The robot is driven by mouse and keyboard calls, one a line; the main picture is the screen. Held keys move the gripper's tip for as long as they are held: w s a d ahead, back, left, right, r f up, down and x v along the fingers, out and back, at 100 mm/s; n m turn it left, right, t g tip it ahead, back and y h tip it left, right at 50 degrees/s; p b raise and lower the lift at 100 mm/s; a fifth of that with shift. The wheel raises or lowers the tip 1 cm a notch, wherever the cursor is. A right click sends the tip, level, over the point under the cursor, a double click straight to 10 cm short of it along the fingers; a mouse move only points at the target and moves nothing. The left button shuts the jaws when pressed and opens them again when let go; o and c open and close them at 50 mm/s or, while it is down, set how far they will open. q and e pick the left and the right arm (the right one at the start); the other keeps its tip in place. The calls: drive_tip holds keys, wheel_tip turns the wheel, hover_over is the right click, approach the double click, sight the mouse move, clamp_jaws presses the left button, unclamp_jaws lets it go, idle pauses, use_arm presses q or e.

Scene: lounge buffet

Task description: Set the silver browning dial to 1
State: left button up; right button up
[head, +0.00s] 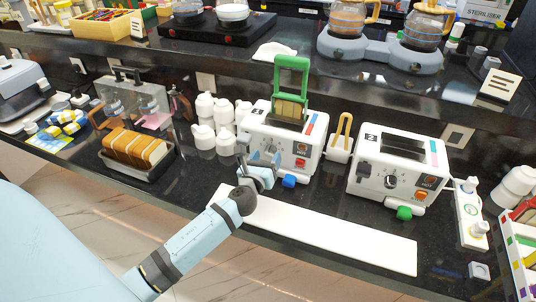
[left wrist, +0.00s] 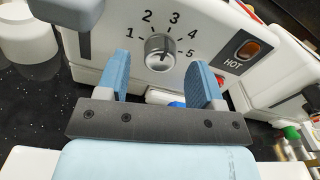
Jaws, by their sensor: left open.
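A silver browning dial (left wrist: 159,50) is on the white front of the left toaster (head: 257,124), with the numbers 1 to 5 printed around it. I cannot tell for sure which number its pointer is at. In the left wrist view the left gripper (left wrist: 160,65) is open, with one blue finger on each side of the dial's lower part. The right gripper is not in view.
A second white toaster (head: 400,160) stands to the right. A white board (head: 330,236) lies in front.

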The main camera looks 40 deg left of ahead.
use_arm(q)
drive_tip(key=shift+x, duration=0.75)
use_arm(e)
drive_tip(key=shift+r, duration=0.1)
use_arm(q)
drive_tip(key=c, duration=0.9)
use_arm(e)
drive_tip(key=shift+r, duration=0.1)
